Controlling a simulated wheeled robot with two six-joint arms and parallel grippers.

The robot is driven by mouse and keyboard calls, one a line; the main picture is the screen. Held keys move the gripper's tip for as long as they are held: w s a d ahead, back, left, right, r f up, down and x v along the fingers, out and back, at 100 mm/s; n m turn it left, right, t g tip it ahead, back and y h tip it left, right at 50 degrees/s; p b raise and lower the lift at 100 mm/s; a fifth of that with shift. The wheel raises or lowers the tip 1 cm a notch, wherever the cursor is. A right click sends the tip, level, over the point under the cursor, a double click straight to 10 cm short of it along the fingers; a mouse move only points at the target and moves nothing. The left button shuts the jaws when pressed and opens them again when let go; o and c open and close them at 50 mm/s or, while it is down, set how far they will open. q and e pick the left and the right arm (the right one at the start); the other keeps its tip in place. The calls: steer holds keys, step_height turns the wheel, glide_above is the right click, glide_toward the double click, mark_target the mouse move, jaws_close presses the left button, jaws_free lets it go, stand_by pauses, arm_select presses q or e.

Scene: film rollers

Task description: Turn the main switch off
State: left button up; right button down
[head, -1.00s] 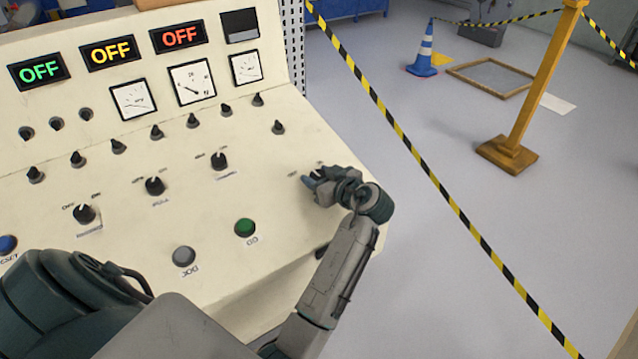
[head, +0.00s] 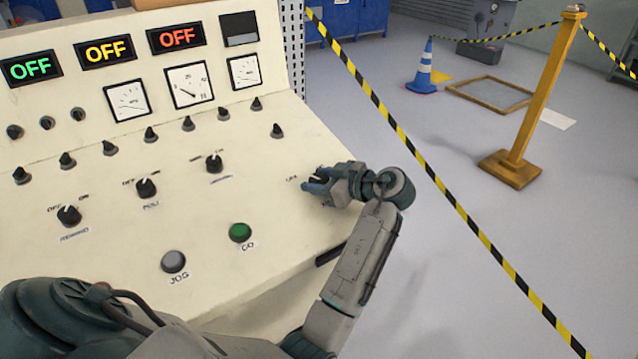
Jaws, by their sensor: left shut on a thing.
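The cream control panel (head: 262,130) fills the left and middle of the head view. My left gripper (head: 315,187) is at the panel's right end, shut on a dark rotary knob, the switch there. The fingers hide most of this knob and part of its label, so I cannot read its name or its pointer's direction. Three other labelled rotary switches stand to its left: rewind (head: 69,215), pull (head: 147,188) and one with a label too small to read (head: 214,163). My right gripper is not in view.
Three displays read OFF in green (head: 31,69), yellow (head: 104,50) and red (head: 176,38). A green button (head: 240,232) and a grey button (head: 174,262) sit at the front. A striped barrier tape (head: 408,143) and yellow post (head: 540,95) stand right of the panel.

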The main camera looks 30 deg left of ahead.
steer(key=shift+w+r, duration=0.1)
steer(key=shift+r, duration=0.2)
arm_select(q)
steer(key=o, duration=1)
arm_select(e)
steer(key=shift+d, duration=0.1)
